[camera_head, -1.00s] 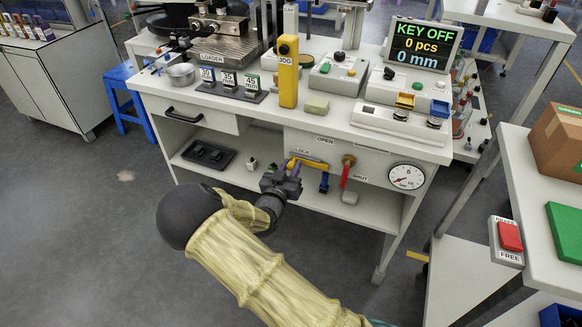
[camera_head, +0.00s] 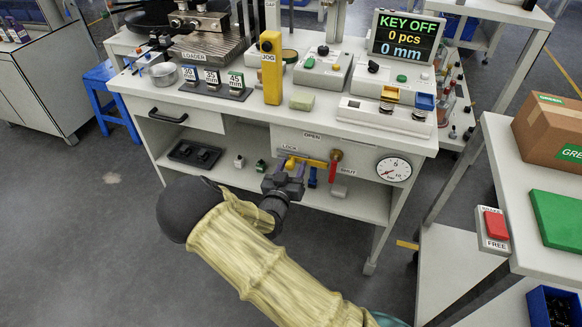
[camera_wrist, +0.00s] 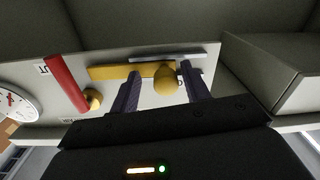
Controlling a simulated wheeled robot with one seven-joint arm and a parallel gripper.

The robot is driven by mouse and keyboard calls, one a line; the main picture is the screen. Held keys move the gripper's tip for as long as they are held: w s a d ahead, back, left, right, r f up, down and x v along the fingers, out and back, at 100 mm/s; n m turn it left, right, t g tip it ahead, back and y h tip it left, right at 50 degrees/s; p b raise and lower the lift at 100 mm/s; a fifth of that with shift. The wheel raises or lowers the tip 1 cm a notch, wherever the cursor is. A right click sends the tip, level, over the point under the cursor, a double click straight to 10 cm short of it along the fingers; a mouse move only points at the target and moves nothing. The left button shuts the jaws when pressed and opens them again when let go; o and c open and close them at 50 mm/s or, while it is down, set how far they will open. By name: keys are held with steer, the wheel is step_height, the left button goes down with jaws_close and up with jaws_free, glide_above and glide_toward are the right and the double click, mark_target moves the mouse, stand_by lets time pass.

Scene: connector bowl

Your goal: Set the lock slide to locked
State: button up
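The lock slide is a yellow bar (camera_head: 308,161) on the bench's front panel, under the LOCK label. In the wrist view the yellow bar (camera_wrist: 115,72) runs across the panel, with a round yellow knob (camera_wrist: 165,80) on it. My gripper (camera_head: 286,172) is at the panel, at the bar's left end in the head view. In the wrist view my gripper (camera_wrist: 162,76) is open, with one finger on each side of the knob and gaps visible. I cannot tell whether either finger touches it. A red valve handle (camera_head: 332,172) hangs down just right of the bar; it also shows in the wrist view (camera_wrist: 66,82).
A pressure gauge (camera_head: 393,169) is right of the valve. A pale box-like body (camera_wrist: 275,75) juts out close beside my gripper in the wrist view. The bench top (camera_head: 240,112) holds several devices above. The floor at left is free.

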steer(key=shift+s+a, duration=0.1)
steer(key=p+v, duration=0.2)
steer(key=v, duration=1.5)
steer(key=shift+p, duration=0.35)
